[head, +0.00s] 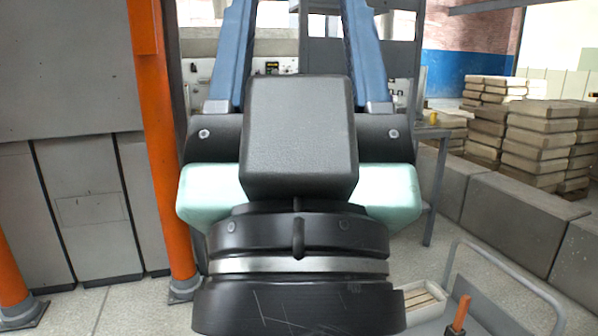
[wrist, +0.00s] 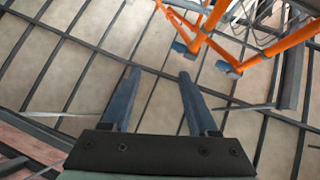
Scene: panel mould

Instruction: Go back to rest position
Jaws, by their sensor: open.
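My gripper (head: 297,8) fills the middle of the head view, with its two blue fingers spread apart and reaching up and away past the top edge. It also shows in the wrist view (wrist: 159,75), where the two fingers stand apart with nothing between them. The gripper is open and empty. No other task object is named.
An orange post (head: 160,150) and a grey panelled wall (head: 75,190) stand at left. Low grey blocks (head: 510,212) and stacked slabs (head: 540,145) stand at right. A small tray (head: 424,312) is at lower right. Orange tubes (wrist: 215,25) cross the wrist view's top.

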